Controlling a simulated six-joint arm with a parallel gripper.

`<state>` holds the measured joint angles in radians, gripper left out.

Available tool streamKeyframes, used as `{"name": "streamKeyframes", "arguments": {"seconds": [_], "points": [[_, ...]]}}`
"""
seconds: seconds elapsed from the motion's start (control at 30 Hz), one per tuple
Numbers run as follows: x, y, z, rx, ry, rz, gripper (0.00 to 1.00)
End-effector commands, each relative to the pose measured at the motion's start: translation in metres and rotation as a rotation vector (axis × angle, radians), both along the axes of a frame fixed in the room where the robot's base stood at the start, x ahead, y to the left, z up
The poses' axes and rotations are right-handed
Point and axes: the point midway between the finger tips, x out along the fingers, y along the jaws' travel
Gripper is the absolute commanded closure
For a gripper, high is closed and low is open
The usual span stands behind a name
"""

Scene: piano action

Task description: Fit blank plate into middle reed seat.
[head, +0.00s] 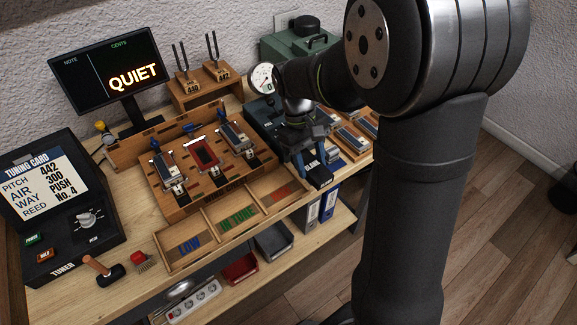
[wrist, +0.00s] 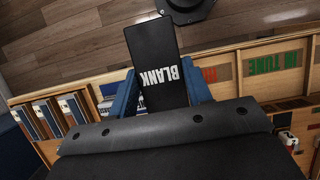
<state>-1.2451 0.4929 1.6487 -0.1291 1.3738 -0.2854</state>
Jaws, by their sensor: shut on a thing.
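My gripper (wrist: 163,88) is shut on a black blank plate (wrist: 153,45), marked BLANK in white, with a blue finger on each side. In the head view my gripper (head: 305,150) is over the right end of the bench, right of the wooden reed block, and the plate (head: 319,178) shows as a small dark piece below it. The middle reed seat (head: 204,153) shows a dark red face in a pale frame, with no silver reed plate on it. Silver-and-dark reed plates sit in the left seat (head: 166,165) and right seat (head: 236,137).
A three-part wooden tray (head: 207,240) lies in front of the reed block (head: 180,205). A tuner (head: 70,220) and monitor (head: 105,72) stand left; tuning forks (head: 184,62) stand behind. A dark device (head: 262,120) with a gauge (head: 262,77) stands right of the block.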

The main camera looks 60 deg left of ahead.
Motion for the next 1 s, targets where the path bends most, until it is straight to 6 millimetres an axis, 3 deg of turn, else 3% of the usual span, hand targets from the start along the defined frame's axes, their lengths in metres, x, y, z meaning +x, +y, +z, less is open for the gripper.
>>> {"name": "streamKeyframes", "arguments": {"seconds": [0.17, 0.33, 0.57, 0.8, 1.0], "points": [[0.014, -0.014, 0.013, 0.001, 0.001, -0.001, 0.81], [0.012, 0.006, 0.018, 0.002, -0.002, -0.001, 0.81], [-0.021, 0.088, 0.025, 0.006, -0.005, -0.008, 0.81], [-0.08, 0.172, 0.029, 0.008, -0.003, -0.014, 0.81], [-0.137, 0.222, 0.028, 0.006, 0.0, -0.012, 0.81]]}}
